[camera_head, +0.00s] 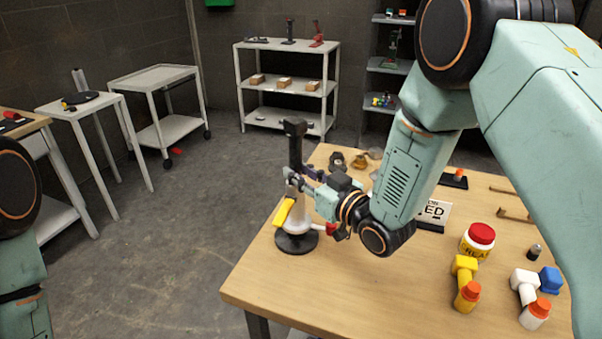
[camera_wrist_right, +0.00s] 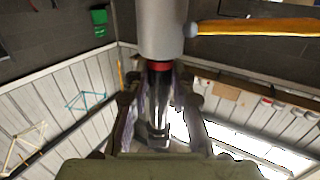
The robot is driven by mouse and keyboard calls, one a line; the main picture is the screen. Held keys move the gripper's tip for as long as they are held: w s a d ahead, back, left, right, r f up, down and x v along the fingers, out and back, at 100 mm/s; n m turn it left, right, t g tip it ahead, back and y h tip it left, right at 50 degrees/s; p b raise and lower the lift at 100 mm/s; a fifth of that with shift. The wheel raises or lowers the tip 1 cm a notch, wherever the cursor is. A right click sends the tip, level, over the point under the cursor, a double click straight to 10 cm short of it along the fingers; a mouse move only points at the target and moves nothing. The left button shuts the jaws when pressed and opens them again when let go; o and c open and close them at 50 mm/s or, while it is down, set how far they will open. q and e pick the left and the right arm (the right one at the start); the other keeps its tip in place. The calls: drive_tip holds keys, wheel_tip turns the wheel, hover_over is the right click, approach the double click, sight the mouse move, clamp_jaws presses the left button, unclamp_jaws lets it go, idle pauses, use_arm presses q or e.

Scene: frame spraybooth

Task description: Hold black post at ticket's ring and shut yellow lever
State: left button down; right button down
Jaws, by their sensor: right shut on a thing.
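A stand with a round black base (camera_head: 296,243) stands near the table's left edge. Its pale body (camera_head: 298,218) carries a yellow lever (camera_head: 284,212), angled down and left in the head view. A black post (camera_head: 295,135) rises above the body. My right gripper (camera_head: 298,181) is shut on the post, just above the pale body. The right wrist view shows the post (camera_wrist_right: 158,88) between the fingers (camera_wrist_right: 158,112), a red ring (camera_wrist_right: 159,66) beside the grip, and the lever (camera_wrist_right: 255,27) sticking out sideways. A sign card (camera_head: 434,210) stands behind my right arm, partly hidden. My left gripper is out of view.
The wooden table (camera_head: 340,285) is clear at front left. A white shelf (camera_head: 288,88) and carts stand behind.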

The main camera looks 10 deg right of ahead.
drive_tip(key=shift+f+b, duration=0.65)
drive_tip(key=shift+f, duration=0.2)
drive_tip(key=c, duration=1.1)
unclamp_jaws()
drive_tip(key=shift+f, duration=0.1)
drive_tip(key=shift+o, duration=0.2)
drive_tip(key=shift+s, duration=0.15)
drive_tip(key=v, duration=1.1)
drive_tip(key=shift+s+d, duration=0.2)
drive_tip(key=shift+s, duration=0.1)
drive_tip(key=shift+s, duration=0.15)
